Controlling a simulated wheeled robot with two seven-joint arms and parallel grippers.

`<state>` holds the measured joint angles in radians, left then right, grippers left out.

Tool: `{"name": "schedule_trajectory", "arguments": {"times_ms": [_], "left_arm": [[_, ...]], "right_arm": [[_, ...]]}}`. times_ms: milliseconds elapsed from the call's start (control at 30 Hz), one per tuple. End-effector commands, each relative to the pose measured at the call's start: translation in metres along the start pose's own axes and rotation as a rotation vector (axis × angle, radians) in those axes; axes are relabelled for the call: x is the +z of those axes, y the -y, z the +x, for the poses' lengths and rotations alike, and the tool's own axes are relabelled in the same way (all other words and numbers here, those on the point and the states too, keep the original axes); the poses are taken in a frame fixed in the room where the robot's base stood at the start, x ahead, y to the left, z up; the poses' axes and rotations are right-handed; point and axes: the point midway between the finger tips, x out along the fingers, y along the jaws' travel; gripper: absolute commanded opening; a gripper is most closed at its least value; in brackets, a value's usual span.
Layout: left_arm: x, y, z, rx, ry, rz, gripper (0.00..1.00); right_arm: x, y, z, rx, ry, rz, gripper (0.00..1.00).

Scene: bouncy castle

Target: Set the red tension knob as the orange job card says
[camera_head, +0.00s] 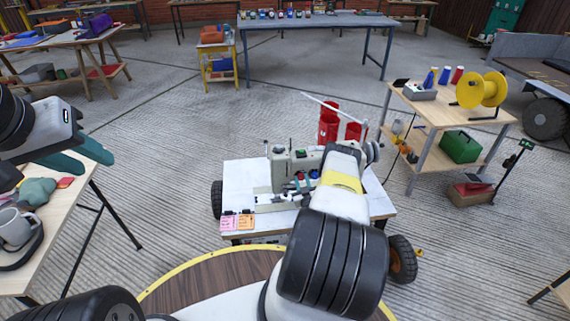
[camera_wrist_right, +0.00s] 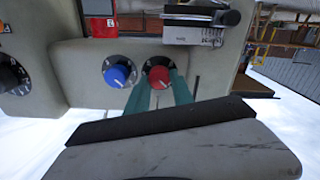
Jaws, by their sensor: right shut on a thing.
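A grey-white sewing machine (camera_head: 284,160) stands on a white-topped cart (camera_head: 240,181). In the right wrist view, its face carries the red tension knob (camera_wrist_right: 158,77) with a dark dial around it, beside a blue knob (camera_wrist_right: 116,76). The teal fingers of my right gripper (camera_wrist_right: 160,92) are shut on the red knob, one on each side. The dial marks are too small to read. The orange job card (camera_head: 246,221) hangs at the cart's front edge beside a pink card (camera_head: 228,223); its writing is not legible. My left gripper (camera_head: 82,160) is open and empty at the left.
A third dark dial (camera_wrist_right: 12,76) is left of the blue knob. Red spools (camera_head: 328,122) stand behind the machine. A bench with a grey mug (camera_head: 15,228) is at the left, and a shelf with a yellow reel (camera_head: 482,89) at the right.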

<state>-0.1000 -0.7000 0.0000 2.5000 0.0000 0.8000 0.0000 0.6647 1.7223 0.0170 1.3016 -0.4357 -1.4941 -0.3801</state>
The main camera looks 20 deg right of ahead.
Motion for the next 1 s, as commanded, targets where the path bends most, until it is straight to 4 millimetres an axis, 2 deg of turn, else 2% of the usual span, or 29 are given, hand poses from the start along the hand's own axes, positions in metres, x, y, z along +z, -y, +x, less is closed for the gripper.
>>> {"name": "schedule_trajectory", "arguments": {"times_ms": [367, 1000], "left_arm": [[0.0, 0.0, 0.0, 0.0, 0.0, 0.0, 0.36], [0.0, 0.0, 0.0, 0.0, 0.0, 0.0, 0.36]], "right_arm": [[-0.0002, -0.0006, -0.0001, 0.0, -0.001, 0.137, 0.0], [0.001, -0.0034, -0.0004, 0.002, -0.002, 0.726, 0.0]]}}
